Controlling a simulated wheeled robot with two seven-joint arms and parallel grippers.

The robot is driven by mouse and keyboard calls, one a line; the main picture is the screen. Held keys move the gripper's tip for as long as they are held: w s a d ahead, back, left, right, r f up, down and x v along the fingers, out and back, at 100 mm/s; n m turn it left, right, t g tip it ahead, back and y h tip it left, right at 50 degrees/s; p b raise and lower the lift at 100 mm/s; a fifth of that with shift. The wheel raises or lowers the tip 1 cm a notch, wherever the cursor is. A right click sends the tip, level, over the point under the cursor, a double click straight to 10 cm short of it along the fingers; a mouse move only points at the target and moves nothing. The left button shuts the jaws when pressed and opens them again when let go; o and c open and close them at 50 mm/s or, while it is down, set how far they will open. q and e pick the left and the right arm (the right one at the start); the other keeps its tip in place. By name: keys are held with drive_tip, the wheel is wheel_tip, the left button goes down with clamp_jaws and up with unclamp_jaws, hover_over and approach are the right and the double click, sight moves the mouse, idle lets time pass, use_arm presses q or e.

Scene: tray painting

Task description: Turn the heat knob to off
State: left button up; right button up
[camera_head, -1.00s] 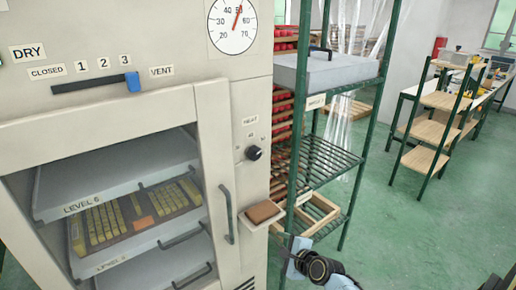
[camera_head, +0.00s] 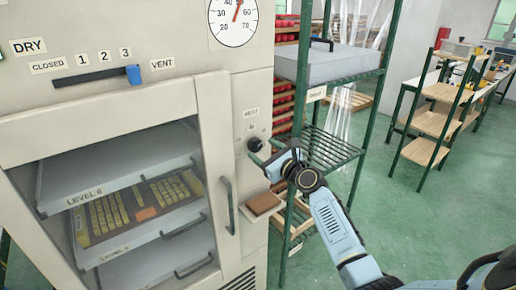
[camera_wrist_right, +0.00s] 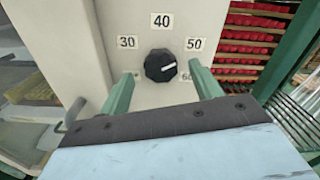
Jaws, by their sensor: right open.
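The heat knob (camera_head: 255,144) is a small black dial on the cabinet's front, below a HEAT label. In the right wrist view the heat knob (camera_wrist_right: 155,62) sits among the numbers 30, 40, 50 and 60. Its white mark points right, between 50 and 60. I see no off mark; the area below the knob is partly hidden by my gripper. My right gripper (camera_head: 264,157) is close to the knob in the head view. In the wrist view its green fingers (camera_wrist_right: 161,72) are spread to either side of the knob, not closed on it. My left gripper is out of view.
The cabinet door's handle (camera_head: 229,204) and a brown pad on a small ledge (camera_head: 264,203) are just below the knob. A green shelf rack (camera_head: 335,152) stands close on the right. Green floor (camera_head: 400,215) lies open beyond my right arm.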

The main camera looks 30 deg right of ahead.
sight(257, 146)
drive_tip(key=shift+w+a+b, duration=0.15)
drive_tip(key=shift+w+b, duration=0.15)
drive_tip(key=shift+w, duration=1.5)
drive_tip(key=shift+c, duration=0.4)
drive_tip(key=c, duration=0.9)
